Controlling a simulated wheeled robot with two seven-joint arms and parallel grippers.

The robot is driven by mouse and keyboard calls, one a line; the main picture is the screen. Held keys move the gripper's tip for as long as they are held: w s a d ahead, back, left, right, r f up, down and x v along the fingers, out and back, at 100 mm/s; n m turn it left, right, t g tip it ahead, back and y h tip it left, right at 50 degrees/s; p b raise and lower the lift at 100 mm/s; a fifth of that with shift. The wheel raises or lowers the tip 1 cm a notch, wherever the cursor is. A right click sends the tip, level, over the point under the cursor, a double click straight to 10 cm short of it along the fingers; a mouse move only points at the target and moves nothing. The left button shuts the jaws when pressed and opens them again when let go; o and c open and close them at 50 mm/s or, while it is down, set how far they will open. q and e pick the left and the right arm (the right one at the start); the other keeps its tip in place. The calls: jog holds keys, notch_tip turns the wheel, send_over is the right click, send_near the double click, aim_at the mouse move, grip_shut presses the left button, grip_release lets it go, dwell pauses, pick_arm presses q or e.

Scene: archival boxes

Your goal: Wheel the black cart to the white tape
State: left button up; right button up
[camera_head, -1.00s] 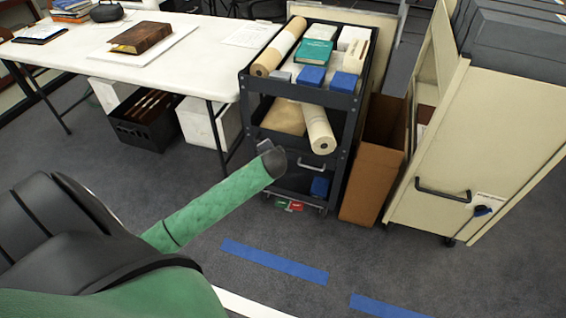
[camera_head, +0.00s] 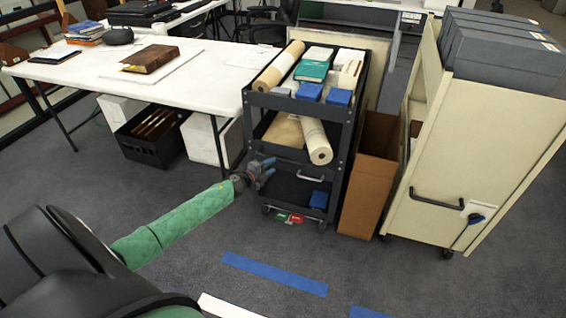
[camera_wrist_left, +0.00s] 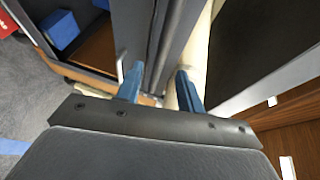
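The black cart (camera_head: 300,107) stands beside the white table, loaded with rolls, boxes and books on its shelves. A silver handle (camera_head: 310,178) is on its lower front. The white tape (camera_head: 226,307) lies on the floor at the bottom edge, partly cut off. My left gripper (camera_head: 264,172) is at the cart's front left, by its lower section. In the left wrist view its two blue fingers (camera_wrist_left: 160,88) are apart, with a dark grey upright of the cart beyond and between them. I cannot tell whether they touch it. My right gripper is not in view.
Blue tape strips (camera_head: 275,274) lie on the open carpet before the cart. A brown cardboard box (camera_head: 366,190) stands close at the cart's right, then a cream cart (camera_head: 470,150) with grey boxes. The white table (camera_head: 95,72) is at left, a black crate (camera_head: 143,145) under it.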

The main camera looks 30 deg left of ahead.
aim_at(282, 161)
pick_arm(q)
jog(key=shift+x, duration=3.9)
jog(key=shift+d, duration=0.2)
grip_shut()
